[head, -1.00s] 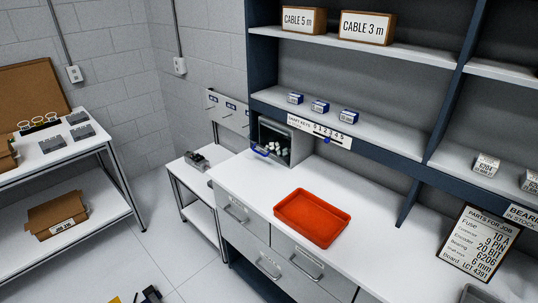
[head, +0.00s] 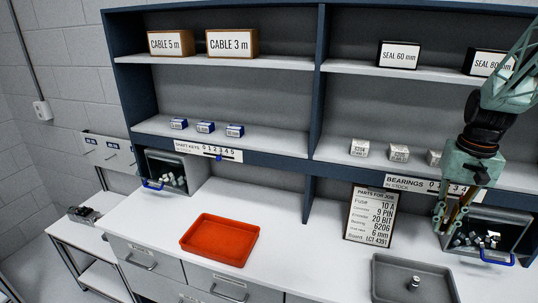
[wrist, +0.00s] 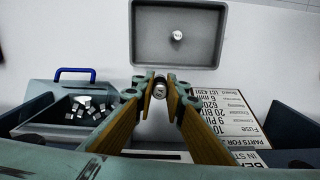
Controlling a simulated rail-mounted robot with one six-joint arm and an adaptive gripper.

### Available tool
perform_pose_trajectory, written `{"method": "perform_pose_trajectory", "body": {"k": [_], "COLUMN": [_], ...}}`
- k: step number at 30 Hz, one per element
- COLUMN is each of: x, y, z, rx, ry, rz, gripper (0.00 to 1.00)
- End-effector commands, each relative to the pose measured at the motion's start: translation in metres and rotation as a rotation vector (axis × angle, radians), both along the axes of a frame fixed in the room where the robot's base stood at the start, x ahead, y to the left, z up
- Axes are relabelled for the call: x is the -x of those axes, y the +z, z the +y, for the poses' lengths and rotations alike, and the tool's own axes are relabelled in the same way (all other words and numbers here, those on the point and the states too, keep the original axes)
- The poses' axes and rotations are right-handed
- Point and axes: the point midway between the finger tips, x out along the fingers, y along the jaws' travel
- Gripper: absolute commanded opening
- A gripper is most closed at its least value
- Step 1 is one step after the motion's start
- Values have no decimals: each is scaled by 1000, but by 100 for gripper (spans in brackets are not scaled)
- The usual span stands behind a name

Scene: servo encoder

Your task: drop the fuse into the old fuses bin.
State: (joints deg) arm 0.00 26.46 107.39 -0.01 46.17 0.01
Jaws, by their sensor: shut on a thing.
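My gripper (head: 449,226) is at the right of the head view, pointing down above the counter in front of the right-hand open bin. In the wrist view my gripper (wrist: 160,84) is shut on a small silver cylinder, the fuse (wrist: 159,90), held between the fingertips. The fuse cannot be made out in the head view. The right-hand bin (head: 521,226) has a blue handle and holds several small metal pieces; it also shows in the wrist view (wrist: 47,93). Another bin with a blue handle (head: 152,165) stands at the left. I see no readable old fuses label.
A grey tray (head: 386,290) on the counter holds one small silver cylinder (head: 414,283). A red tray (head: 219,240) lies further left, with clear counter between them. A parts sign (head: 370,215) leans behind the grey tray. Shelves with boxes stand above.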

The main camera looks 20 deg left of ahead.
Motion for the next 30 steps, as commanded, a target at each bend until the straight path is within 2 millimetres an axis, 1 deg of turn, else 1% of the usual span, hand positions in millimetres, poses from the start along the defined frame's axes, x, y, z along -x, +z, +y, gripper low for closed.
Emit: {"method": "perform_pose_trajectory", "body": {"k": [6,12,30], "x": [2,4,5], "y": [18,28,30], "z": [0,0,0], "rx": [0,0,0], "ry": [0,0,0], "rz": [-3,-1,-1], "gripper": [1,1,1]}}
